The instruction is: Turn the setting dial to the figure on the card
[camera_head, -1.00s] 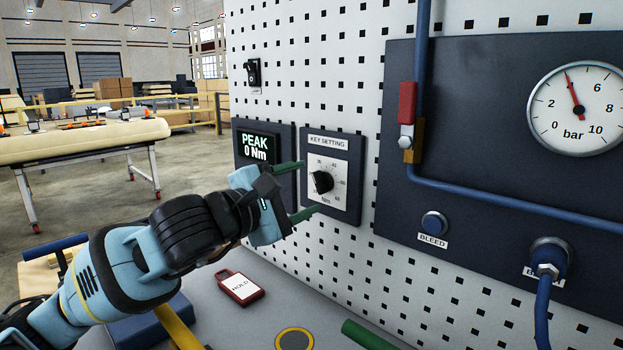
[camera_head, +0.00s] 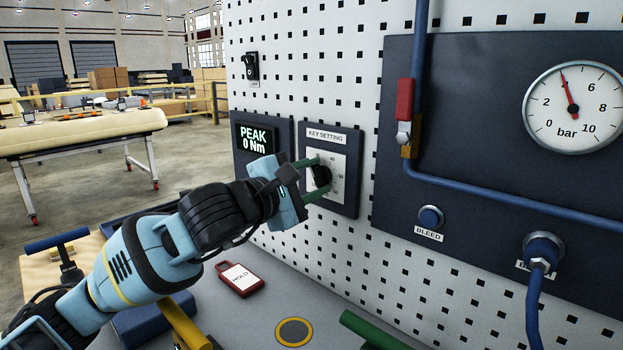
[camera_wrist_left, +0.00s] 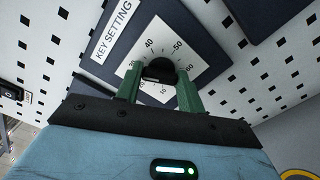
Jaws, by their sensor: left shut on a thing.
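The setting dial (camera_head: 321,176) is a black knob on a white scale plate, on a dark panel (camera_head: 347,205) labelled KEY SETTING. In the left wrist view the black knob (camera_wrist_left: 158,70) sits between the two green fingers, with figures such as 40, 50 and 60 around it. My left gripper (camera_head: 312,180) is shut on the knob, one finger above and one below in the head view. Its fingers hide part of the scale, and I cannot tell which figure the knob points to. No card with a readable figure shows. My right gripper is not in view.
A PEAK display (camera_head: 254,138) reads 0 Nm, left of the dial. A red HOLD tag (camera_head: 239,279) lies on the grey bench below. A pressure gauge (camera_head: 573,109), blue pipe and BLEED button (camera_head: 430,217) are on the panel at right.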

